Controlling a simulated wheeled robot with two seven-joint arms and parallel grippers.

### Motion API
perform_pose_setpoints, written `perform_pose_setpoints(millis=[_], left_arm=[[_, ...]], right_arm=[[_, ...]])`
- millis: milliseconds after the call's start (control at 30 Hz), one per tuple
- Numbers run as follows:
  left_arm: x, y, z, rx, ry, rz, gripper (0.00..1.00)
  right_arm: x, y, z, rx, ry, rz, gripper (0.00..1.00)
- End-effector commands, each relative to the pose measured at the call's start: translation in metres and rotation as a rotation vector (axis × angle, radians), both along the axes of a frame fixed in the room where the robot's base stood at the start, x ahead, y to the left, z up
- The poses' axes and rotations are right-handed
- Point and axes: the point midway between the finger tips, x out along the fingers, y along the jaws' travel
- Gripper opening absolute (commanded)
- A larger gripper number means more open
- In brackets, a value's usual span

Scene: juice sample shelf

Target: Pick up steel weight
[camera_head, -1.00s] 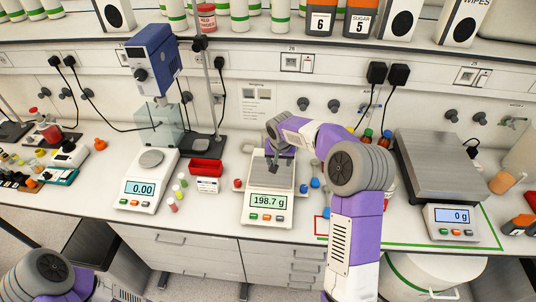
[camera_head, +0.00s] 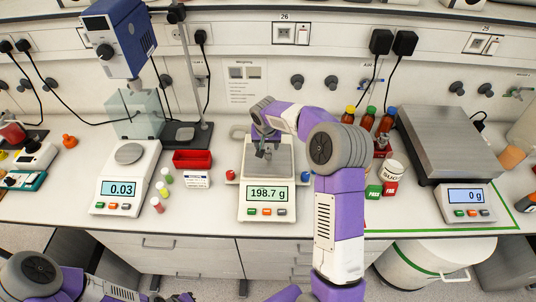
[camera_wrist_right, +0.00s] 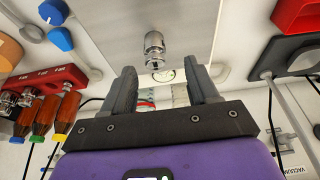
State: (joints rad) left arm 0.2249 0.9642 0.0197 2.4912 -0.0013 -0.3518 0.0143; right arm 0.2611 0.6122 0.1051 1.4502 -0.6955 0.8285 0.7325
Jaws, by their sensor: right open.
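The steel weight (camera_wrist_right: 154,45) is a small shiny cylinder with a narrower neck, standing on the pale pan in the right wrist view. In the head view I cannot make it out behind my gripper. My right gripper (camera_wrist_right: 162,82) is open, its two dark fingers pointing toward the weight, which lies beyond the tips and between their lines. Nothing is held. In the head view the right gripper (camera_head: 262,147) is over the pan of the middle balance (camera_head: 267,197), which reads 198.7 g. My left arm shows at the lower left; its gripper is out of view.
A red holder (camera_wrist_right: 47,78) carries several more steel weights beside amber bottles (camera_wrist_right: 45,113). A red tray (camera_head: 192,159) and small vials stand left of the balance. A smaller balance (camera_head: 125,180) is further left; a large scale (camera_head: 440,145) is at right.

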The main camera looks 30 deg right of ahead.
Motion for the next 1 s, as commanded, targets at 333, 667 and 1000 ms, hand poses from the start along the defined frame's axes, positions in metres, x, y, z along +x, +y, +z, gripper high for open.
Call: perform_pose_setpoints(millis=[333, 667, 1000], left_arm=[[0.000, 0.000, 0.005, 0.000, -0.001, 0.000, 0.00], [0.000, 0.000, 0.005, 0.000, -0.001, 0.000, 0.00], [0.000, 0.000, 0.005, 0.000, 0.000, 0.000, 0.00]], right_arm=[[0.004, -0.010, -0.046, 0.002, 0.001, 0.001, 0.59], [0.005, -0.010, -0.049, 0.001, 0.000, 0.001, 0.52], [0.005, -0.010, -0.049, 0.001, 0.000, 0.001, 0.00]])
